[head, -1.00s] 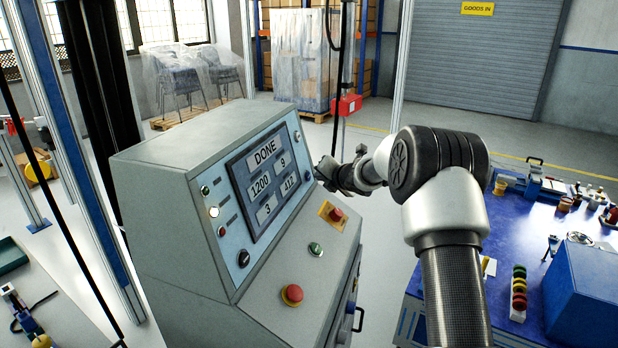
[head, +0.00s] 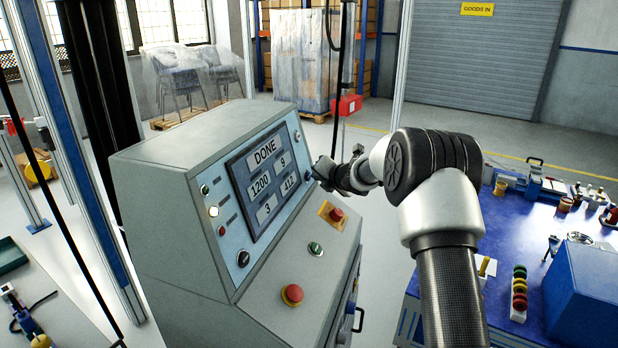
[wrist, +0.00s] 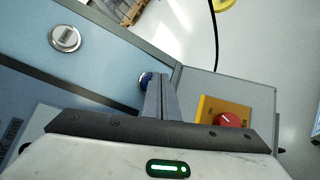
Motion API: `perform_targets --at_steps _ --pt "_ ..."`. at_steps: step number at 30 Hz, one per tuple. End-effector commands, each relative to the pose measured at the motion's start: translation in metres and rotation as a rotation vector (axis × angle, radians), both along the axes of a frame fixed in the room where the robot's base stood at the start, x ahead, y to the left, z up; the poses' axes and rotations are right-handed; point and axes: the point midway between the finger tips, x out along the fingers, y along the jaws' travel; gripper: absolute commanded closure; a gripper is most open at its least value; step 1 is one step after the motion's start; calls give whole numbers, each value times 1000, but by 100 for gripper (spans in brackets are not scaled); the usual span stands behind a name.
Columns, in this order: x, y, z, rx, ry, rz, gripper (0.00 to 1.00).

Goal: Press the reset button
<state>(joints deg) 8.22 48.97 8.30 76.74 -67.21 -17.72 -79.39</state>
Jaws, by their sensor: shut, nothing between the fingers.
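A grey control console (head: 170,190) stands at the centre left, its display (head: 265,180) reading DONE. In the wrist view a blue button (wrist: 145,80) on the light blue panel (wrist: 105,68) is partly hidden behind the fingertips. I cannot tell whether they touch it. A silver round button (wrist: 65,38) sits further up the panel; its label is too small to read. My gripper (wrist: 159,80) is shut and empty, its fingers pointing at the panel by the blue button. In the head view my gripper (head: 320,172) is at the panel's right edge.
A red rotary switch (wrist: 228,120) on a yellow plate is close to my fingers. A red mushroom button (head: 292,294) and a green button (head: 315,249) are on the sloped desk. A blue workbench (head: 510,225) with parts stands at the right.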

Motion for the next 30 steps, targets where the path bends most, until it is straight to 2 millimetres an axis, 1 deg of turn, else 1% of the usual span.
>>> perform_targets --at_steps 21,30 --pt "3 8 -2 0 0 0 100" --pt "3 7 -2 1 0 1 100"
